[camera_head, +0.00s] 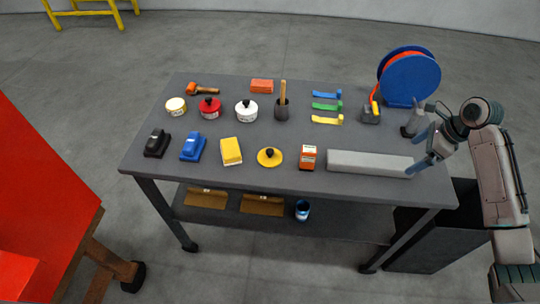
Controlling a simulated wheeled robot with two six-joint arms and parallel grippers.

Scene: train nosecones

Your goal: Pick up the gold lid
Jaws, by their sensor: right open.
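The gold lid (270,157) is a round yellow-gold disc with a dark knob on top. It lies on the grey table near its front edge, between a yellow block and an orange-and-white box. My right gripper (415,150) is over the right end of the table, above the end of a long grey bar. Its fingers are apart, with nothing seen between them. It is well to the right of the gold lid and not touching it. My left gripper is not in view.
The yellow block (231,151), orange-and-white box (308,157) and long grey bar (369,163) line the table's front. A blue reel (411,78) stands at the back right.

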